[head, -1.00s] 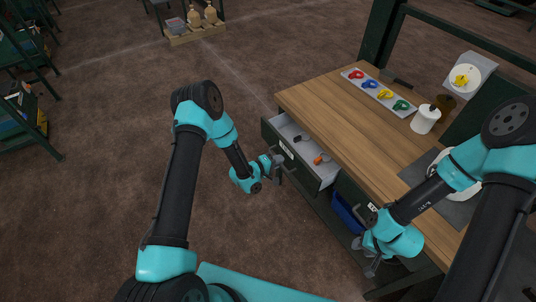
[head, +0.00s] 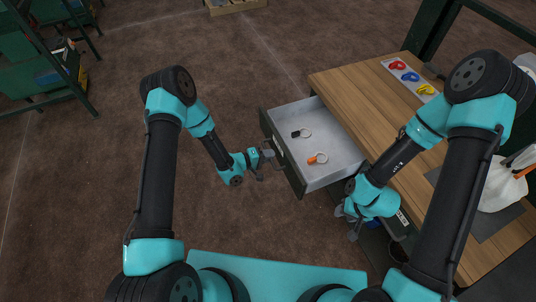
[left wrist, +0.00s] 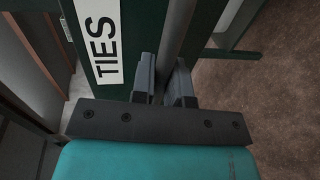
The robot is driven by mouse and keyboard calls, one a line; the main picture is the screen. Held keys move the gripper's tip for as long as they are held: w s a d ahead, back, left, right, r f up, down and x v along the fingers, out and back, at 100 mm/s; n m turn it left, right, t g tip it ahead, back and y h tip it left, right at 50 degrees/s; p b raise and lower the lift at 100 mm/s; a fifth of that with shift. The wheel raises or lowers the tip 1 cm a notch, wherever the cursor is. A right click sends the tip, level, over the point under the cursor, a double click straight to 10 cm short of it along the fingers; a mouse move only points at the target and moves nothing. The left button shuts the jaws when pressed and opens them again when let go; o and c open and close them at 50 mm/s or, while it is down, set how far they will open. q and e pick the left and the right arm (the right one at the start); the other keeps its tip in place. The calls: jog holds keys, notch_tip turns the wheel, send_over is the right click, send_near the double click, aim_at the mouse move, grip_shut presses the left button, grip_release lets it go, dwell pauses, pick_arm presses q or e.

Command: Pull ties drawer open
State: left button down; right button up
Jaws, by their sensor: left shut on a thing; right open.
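The ties drawer (head: 325,172) stands well out of the wooden bench in the head view. Its grey inside holds a black-tipped ring (head: 303,133) and an orange-tipped ring (head: 318,158). My left gripper (head: 268,160) is at the drawer's front. In the left wrist view its fingers (left wrist: 166,88) are shut on the bar handle (left wrist: 179,30), beside the white TIES label (left wrist: 106,40). My right gripper (head: 347,222) is open and empty, low near the bench front, right of the drawer; its fingertips are small in view.
The bench top (head: 365,85) carries a strip of coloured looped items (head: 410,77) and a white bag-like item (head: 500,185) at right. Another labelled drawer front (head: 402,222) is by my right arm. The brown floor left of the drawer is clear.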

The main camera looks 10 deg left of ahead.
pick_arm(q)
jog(key=c, duration=1.1)
grip_release()
jog(key=shift+c, duration=0.2)
jog(key=shift+a, duration=0.1)
jog(key=v, duration=1.7)
jog(key=shift+a, duration=0.1)
